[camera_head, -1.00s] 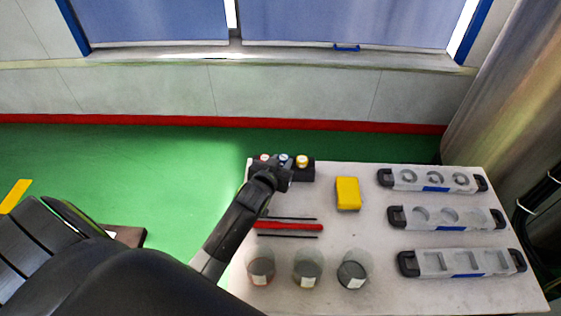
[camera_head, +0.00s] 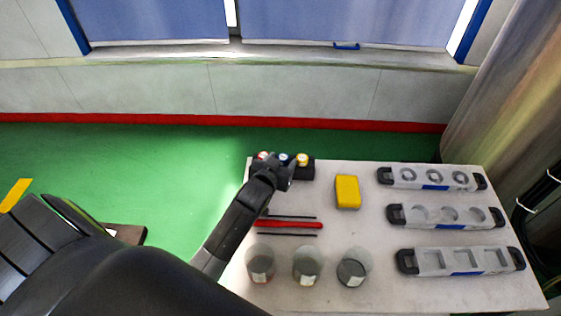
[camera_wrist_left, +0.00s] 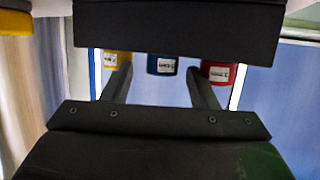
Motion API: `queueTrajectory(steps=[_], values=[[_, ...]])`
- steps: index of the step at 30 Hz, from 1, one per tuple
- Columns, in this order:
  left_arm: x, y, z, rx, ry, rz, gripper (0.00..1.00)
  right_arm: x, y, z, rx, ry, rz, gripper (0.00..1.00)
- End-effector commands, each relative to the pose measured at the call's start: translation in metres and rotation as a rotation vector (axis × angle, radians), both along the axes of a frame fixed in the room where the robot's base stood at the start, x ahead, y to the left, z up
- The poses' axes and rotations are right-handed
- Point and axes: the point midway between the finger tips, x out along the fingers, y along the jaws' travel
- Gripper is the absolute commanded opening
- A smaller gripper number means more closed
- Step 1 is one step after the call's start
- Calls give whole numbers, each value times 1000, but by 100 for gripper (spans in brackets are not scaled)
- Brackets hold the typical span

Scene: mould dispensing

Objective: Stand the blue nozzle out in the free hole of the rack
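A dark rack (camera_head: 307,173) stands at the far left of the table; it also fills the top of the left wrist view (camera_wrist_left: 178,30). The blue nozzle (camera_head: 284,156) sits in it between a red nozzle (camera_head: 263,155) and a yellow nozzle (camera_head: 302,159). My left gripper (camera_head: 283,164) is at the rack, around the blue nozzle. In the left wrist view the blue nozzle (camera_wrist_left: 161,65) shows between the two spread fingers (camera_wrist_left: 159,72), with a gap on each side. The free hole cannot be made out. My right gripper is out of view.
A yellow block (camera_head: 347,192) lies right of the rack. Red and black rods (camera_head: 290,225) lie in front. Cups (camera_head: 308,265) stand near the front edge. Mould trays (camera_head: 432,180) line the right side. The table (camera_head: 365,235) is clear in the middle.

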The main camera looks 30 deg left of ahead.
Motion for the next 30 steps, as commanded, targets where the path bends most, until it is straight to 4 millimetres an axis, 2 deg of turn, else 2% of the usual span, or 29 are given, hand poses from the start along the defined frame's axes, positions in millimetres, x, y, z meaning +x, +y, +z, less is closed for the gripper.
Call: queueTrajectory(steps=[12,17,30], values=[[-2,1,-3,2,7,2,56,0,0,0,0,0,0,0],[-12,0,1,3,6,2,56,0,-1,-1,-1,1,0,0],[-85,-10,28,1,4,3,56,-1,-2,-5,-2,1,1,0]])
